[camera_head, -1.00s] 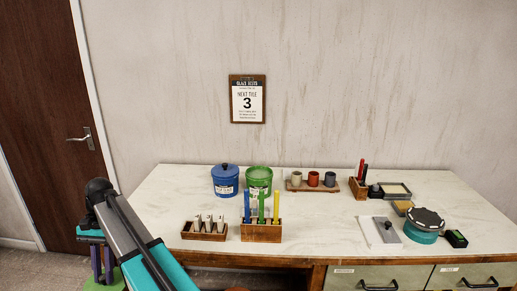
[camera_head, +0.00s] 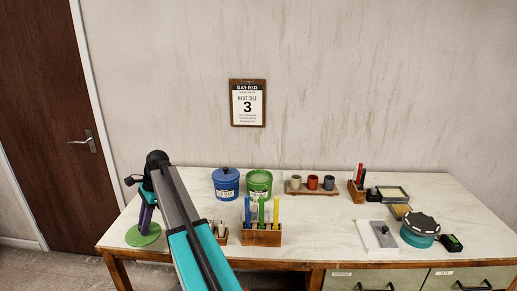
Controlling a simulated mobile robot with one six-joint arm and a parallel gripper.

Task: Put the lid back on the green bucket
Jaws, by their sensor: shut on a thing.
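The green bucket (camera_head: 259,186) stands open on the table, right beside the blue lidded bucket. My gripper (camera_head: 146,222) has purple fingers and is over the left end of the table. It is shut on the green lid (camera_head: 143,237), a flat round disc at the fingers' lower end. The lid looks about level. I cannot tell how far it is above the tabletop. The lid is to the left of the green bucket and apart from it. The knob of the lid is hidden between the fingers.
The blue bucket (camera_head: 226,184) stands between my gripper and the green bucket. A wooden holder with upright coloured tools (camera_head: 262,237) stands in front of the buckets. A cup rack (camera_head: 313,188) is to the right. The table (camera_head: 185,185) is bare left of the blue bucket.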

